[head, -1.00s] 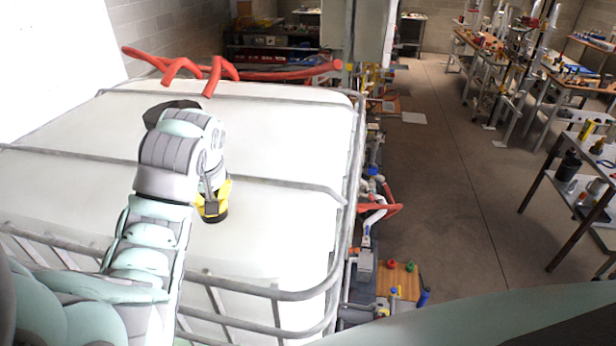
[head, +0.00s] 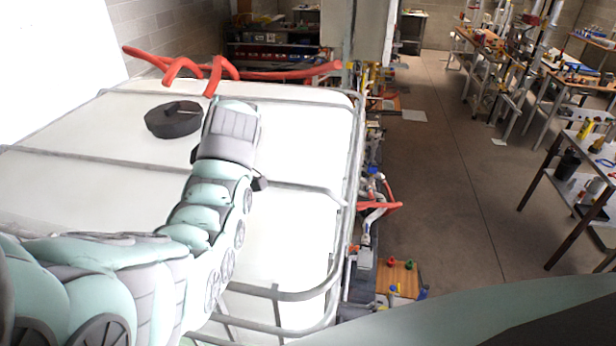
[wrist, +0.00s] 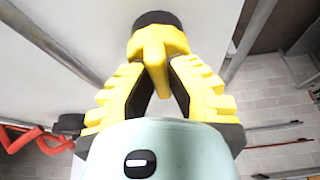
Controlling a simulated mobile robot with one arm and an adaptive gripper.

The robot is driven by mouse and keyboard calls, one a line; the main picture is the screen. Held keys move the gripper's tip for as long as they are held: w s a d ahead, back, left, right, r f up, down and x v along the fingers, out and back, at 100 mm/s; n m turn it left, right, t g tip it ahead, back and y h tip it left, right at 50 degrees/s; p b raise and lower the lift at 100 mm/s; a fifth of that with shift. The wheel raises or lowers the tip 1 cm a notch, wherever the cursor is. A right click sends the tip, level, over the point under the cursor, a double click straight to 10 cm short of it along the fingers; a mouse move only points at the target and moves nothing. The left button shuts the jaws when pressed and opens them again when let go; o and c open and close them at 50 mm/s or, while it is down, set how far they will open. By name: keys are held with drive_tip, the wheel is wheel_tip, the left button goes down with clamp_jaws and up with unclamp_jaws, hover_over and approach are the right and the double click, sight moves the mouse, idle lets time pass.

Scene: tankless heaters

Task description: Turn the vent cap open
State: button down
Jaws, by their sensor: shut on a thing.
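A wide round black lid (head: 173,120) with a raised part on top lies on the white tank. I cannot tell whether this is the vent cap; it also shows as a small dark shape at the left of the wrist view (wrist: 70,123). My gripper (wrist: 155,72) has yellow ridged fingers, drawn together on a yellow piece with a round black end (wrist: 157,19). I cannot tell where finger ends and piece begins. The gripper is apart from the lid. In the head view my arm hides the fingers and the held piece.
Grey metal bars (head: 120,164) cross and edge the white tank (head: 90,190). Red hoses (head: 205,72) lie along its far side. Pipes and valves (head: 375,195) stand close to its right edge. Open floor (head: 450,200) lies beyond, with workbenches at the right.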

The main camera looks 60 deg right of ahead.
drive_tip(key=shift+n, duration=0.3)
idle(0.4)
drive_tip(key=c, duration=0.9)
unclamp_jaws()
drive_tip(key=shift+c, duration=0.2)
drive_tip(key=shift+s+r, duration=0.1)
drive_tip(key=shift+r, duration=0.1)
drive_tip(key=shift+d+r, duration=0.1)
drive_tip(key=shift+r, duration=0.2)
drive_tip(key=s+d, duration=0.1)
drive_tip(key=s, duration=0.2)
drive_tip(key=s+d, duration=0.2)
drive_tip(key=s, duration=0.2)
drive_tip(key=s+d, duration=0.2)
drive_tip(key=s, duration=0.2)
drive_tip(key=shift+s, duration=0.2)
